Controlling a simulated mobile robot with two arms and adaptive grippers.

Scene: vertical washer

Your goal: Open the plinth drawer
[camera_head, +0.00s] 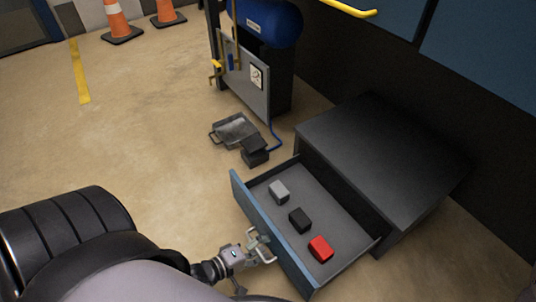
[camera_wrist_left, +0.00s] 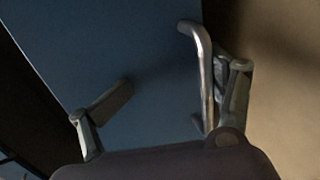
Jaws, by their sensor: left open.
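The plinth drawer (camera_head: 240,197) stands pulled out from the dark plinth (camera_head: 375,150), with its blue front toward my left arm. Inside it lie a grey block (camera_head: 279,192), a black block (camera_head: 300,220) and a red block (camera_head: 320,249). My left gripper (camera_head: 258,250) is at the metal handle on the drawer front. In the left wrist view the gripper (camera_wrist_left: 178,88) is open before the blue front (camera_wrist_left: 110,45). The handle bar (camera_wrist_left: 204,75) lies between the fingers, close to the right finger and far from the left one. Whether it touches is unclear. My right gripper is not in view.
A grey metal pan (camera_head: 235,131) and a small black box (camera_head: 255,152) lie on the floor beyond the drawer. A blue tank (camera_head: 268,22) stands behind a grey panel. Two orange cones (camera_head: 118,22) stand far left. The floor left of the drawer is clear.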

